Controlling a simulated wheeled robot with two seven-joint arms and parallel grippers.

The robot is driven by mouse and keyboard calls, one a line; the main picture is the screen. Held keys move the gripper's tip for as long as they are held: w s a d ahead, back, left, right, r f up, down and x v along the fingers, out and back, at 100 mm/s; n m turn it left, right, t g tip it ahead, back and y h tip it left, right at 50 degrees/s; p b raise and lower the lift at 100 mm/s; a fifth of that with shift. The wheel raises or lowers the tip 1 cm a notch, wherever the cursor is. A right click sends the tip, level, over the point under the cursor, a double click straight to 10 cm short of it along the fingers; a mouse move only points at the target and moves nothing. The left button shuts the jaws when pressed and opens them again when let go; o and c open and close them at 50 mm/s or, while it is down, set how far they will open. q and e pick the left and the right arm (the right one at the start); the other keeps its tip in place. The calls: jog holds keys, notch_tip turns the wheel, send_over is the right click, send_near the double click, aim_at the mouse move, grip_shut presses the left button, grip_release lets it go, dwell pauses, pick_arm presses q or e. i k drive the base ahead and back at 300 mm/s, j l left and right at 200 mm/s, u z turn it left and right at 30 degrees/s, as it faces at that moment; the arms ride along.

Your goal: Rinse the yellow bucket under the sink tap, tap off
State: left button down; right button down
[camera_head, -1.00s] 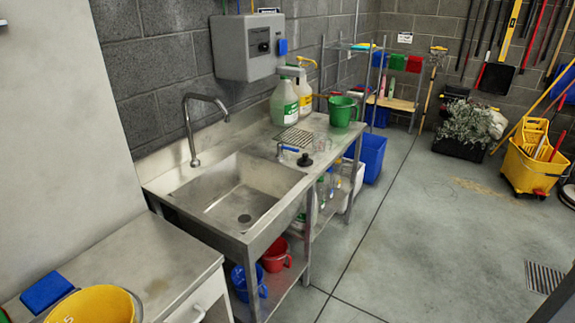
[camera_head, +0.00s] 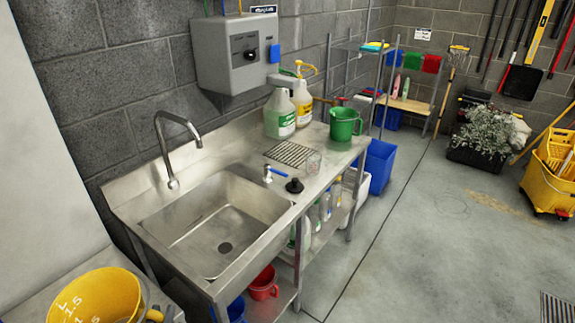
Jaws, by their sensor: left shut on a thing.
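The yellow bucket (camera_head: 105,298), with white markings inside, is at the bottom left corner, its lower part cut off by the frame. My left gripper (camera_head: 156,315) shows only as a small part at the bucket's right rim, shut on the bucket; its fingers are mostly hidden. The steel sink (camera_head: 205,225) is to the right of the bucket, its basin empty with a dark drain. The curved tap (camera_head: 172,140) stands at its back left, with no water visible. My right gripper is not in view.
A green jug (camera_head: 344,123) and large bottles (camera_head: 280,115) stand on the counter right of the sink. A grey box (camera_head: 238,52) hangs above. A red bucket (camera_head: 264,284) is underneath.

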aim_at(268, 170)
jog(key=i+l, duration=0.2)
jog(key=i, duration=0.25)
jog(key=i+l+u, duration=0.1)
jog(key=i, duration=0.35)
jog(key=i+l, duration=0.25)
jog(key=i, duration=0.45)
